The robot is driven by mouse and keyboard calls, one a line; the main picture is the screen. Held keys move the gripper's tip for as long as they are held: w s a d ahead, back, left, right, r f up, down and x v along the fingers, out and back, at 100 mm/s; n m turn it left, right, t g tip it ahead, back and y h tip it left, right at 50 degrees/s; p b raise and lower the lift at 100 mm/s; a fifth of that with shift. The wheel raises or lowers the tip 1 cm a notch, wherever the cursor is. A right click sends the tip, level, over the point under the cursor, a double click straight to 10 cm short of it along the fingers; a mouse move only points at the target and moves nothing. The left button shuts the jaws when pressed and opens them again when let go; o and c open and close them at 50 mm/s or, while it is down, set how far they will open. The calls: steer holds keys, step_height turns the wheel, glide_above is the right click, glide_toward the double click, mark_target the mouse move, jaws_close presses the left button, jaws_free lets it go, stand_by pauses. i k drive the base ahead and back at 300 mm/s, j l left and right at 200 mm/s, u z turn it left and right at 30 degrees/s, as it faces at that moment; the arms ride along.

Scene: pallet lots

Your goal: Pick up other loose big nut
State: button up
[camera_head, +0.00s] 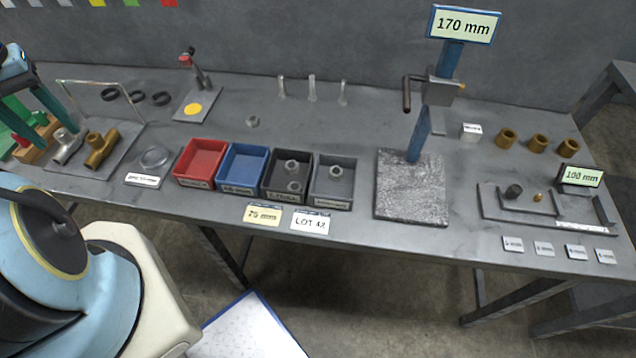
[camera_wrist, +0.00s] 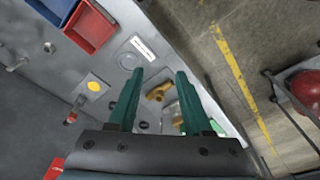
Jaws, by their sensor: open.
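A loose grey nut (camera_head: 253,121) lies on the bench behind the blue bin, apart from other things. It shows small in the wrist view (camera_wrist: 48,47), left of my fingers. One nut (camera_head: 336,171) sits in the grey bin (camera_head: 334,198), and two (camera_head: 292,167) are in the black bin (camera_head: 287,193). My gripper (camera_head: 40,116) is at the bench's left end, well left of the loose nut. In the wrist view my gripper (camera_wrist: 160,76) is open, fingers apart, with nothing held; a brass tee fitting (camera_wrist: 158,92) shows beyond them.
A red bin (camera_head: 200,181) and a blue bin (camera_head: 241,184) stand left of the black one. Near my gripper are a wire frame, pipe fittings (camera_head: 100,150) and black rings (camera_head: 135,97). A stand (camera_head: 418,135) rises right of centre. Bench around the loose nut is clear.

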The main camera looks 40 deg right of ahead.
mark_target(253, 121)
steer(key=z, duration=1.45)
steer(key=l+u, duration=0.1)
steer(key=u, duration=1.45)
steer(key=k+l+u, duration=0.25)
steer(key=l, duration=0.2)
